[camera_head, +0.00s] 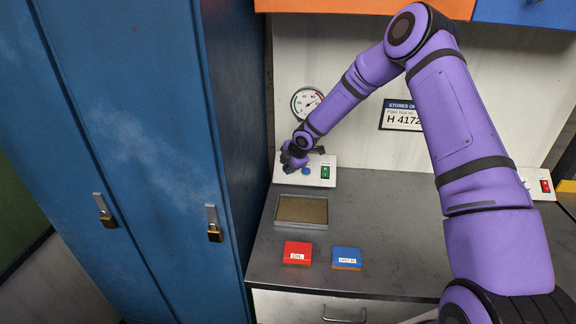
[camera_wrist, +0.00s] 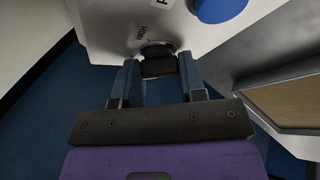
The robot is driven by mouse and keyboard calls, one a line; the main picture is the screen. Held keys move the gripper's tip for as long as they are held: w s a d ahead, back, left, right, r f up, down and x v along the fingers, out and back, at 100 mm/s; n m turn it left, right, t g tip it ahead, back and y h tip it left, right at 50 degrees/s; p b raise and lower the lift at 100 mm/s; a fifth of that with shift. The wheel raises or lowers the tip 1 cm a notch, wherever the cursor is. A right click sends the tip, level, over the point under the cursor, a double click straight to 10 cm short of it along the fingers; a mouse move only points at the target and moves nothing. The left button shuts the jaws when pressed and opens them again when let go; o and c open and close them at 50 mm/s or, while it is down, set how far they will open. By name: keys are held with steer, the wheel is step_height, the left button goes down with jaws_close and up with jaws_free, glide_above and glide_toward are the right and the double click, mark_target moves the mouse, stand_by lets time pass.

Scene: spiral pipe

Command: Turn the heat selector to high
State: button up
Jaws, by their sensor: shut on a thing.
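The heat selector is a small black knob (camera_wrist: 158,48) on a white control panel (camera_wrist: 108,28), seen in the wrist view. A "HIGH" label is printed on the panel just above and left of the knob. My gripper (camera_wrist: 160,78) has one blue finger on each side of the knob and is shut on it. The knob's pointer mark cannot be made out. In the head view my gripper (camera_head: 293,158) is at the left end of the panel (camera_head: 318,178), where it hides the knob.
The panel also has a blue button (camera_head: 306,171) and a green switch (camera_head: 325,172). A dial gauge (camera_head: 307,102) hangs on the wall above. A shallow tray (camera_head: 302,226), a red box (camera_head: 297,253) and a blue box (camera_head: 346,257) are on the bench. Blue lockers (camera_head: 150,150) stand close at left.

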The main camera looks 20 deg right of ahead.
steer(key=m+t, duration=0.1)
steer(key=m, duration=0.3)
steer(key=shift+s+a+t, duration=0.1)
steer(key=shift+s+t, duration=0.05)
steer(key=shift+t, duration=0.25)
steer(key=m+t, duration=0.1)
steer(key=m, duration=0.3)
steer(key=shift+f+t, duration=0.1)
steer(key=shift+t, duration=0.2)
steer(key=m+t+h, duration=0.1)
steer(key=m, duration=0.2)
steer(key=shift+s+m, duration=0.1)
steer(key=shift+m, duration=0.2)
steer(key=shift+a+m+t+h, duration=0.1)
steer(key=shift+m+t+h, duration=0.7)
steer(key=shift+m, duration=1.1)
steer(key=o, duration=0.9)
steer(key=shift+f, duration=0.1)
steer(key=shift+o, duration=0.2)
